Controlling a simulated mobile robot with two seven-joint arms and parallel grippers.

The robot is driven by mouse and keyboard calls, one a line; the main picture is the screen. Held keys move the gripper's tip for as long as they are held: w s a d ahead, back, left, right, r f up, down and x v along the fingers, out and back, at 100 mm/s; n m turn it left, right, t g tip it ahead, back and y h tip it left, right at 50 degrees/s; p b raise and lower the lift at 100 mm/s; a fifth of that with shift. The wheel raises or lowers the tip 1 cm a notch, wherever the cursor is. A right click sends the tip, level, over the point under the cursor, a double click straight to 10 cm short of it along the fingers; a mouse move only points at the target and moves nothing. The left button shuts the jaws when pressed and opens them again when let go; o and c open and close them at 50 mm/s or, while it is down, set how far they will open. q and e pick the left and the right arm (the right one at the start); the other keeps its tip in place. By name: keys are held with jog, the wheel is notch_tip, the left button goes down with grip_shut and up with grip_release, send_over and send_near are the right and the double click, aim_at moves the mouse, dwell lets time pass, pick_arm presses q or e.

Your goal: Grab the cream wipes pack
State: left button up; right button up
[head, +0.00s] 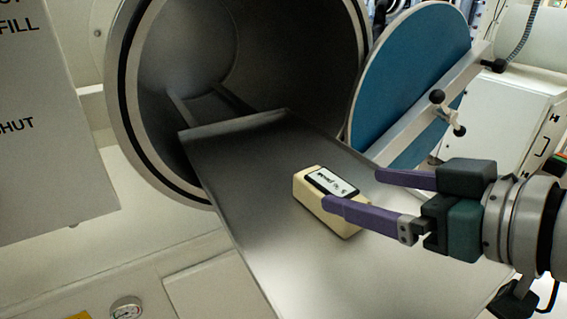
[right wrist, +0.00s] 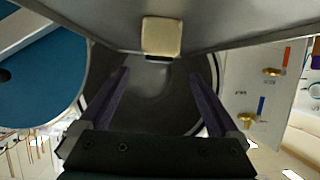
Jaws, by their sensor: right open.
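The cream wipes pack (head: 307,193), a small box with a black-framed white label on top, lies on the grey metal slide tray (head: 230,150). My right gripper (head: 352,189) comes in from the right with its two purple fingers apart and empty. In the head view the nearer finger's tip covers part of the pack's front side, and the farther fingertip is right of the pack. In the right wrist view the pack (right wrist: 161,37) shows beyond the fingertips, centred in the gap between them. I cannot tell whether a finger touches it. My left gripper is not in view.
The tray extends from a round dark chamber opening (head: 180,60). Its round blue-faced door (head: 415,75) stands open at the right, behind my gripper. A grey panel (head: 50,130) stands at the left. The tray around the pack is bare.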

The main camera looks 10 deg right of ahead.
aim_at(334, 184)
jog(key=shift+x, duration=3.55)
jog(key=shift+d+f, duration=0.15)
jog(key=shift+f, duration=0.05)
jog(key=shift+c, duration=0.3)
grip_shut()
